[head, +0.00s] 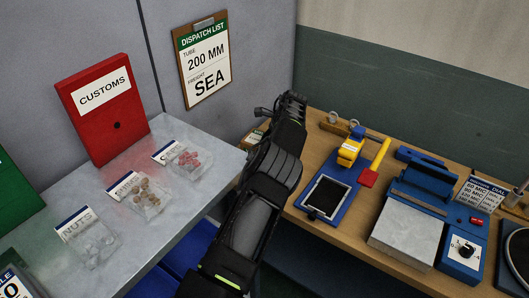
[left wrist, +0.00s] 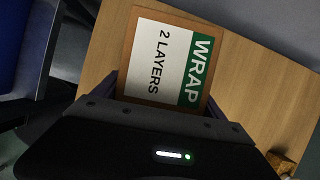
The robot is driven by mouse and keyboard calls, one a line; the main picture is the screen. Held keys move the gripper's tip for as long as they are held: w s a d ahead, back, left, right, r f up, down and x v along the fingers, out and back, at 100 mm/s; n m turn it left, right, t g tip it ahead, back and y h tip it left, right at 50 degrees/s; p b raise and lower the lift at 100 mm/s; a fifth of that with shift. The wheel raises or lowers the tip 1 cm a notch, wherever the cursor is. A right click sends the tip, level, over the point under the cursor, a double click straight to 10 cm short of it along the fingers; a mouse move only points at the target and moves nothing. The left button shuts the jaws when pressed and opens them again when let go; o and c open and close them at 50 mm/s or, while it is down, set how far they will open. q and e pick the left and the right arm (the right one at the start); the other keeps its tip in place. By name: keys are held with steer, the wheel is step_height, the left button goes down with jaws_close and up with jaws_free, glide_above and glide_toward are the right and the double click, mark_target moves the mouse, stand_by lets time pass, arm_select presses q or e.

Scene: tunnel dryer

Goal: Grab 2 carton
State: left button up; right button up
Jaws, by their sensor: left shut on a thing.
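No carton can be made out in either view. My left gripper (left wrist: 166,100) is shut on a brown-edged board with a green and white label reading "WRAP 2 LAYERS" (left wrist: 165,60); the board fills the space between the fingers, above the wooden bench. In the head view my left arm reaches up the middle to the bench's left end, and its fingertips are hidden. A small part of what looks like a labelled board (head: 255,137) shows beside the arm. My right gripper is not in view.
The wooden bench (head: 395,150) holds a black pad in a blue frame (head: 326,195), a yellow-and-blue tool (head: 350,148), a red-and-yellow tool (head: 374,165) and a blue machine (head: 425,190). The grey table (head: 200,190) holds several small bags, with a red CUSTOMS box (head: 105,110) behind.

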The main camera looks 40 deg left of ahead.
arm_select(q)
steer(key=shift+r, duration=0.2)
steer(key=shift+r, duration=0.6)
step_height(320, 180, up, 6)
steer(key=shift+r+b, duration=0.1)
steer(key=shift+b, duration=0.7)
steer(key=shift+r+p, duration=0.8)
steer(key=shift+r, duration=0.7)
steer(key=shift+f, duration=0.1)
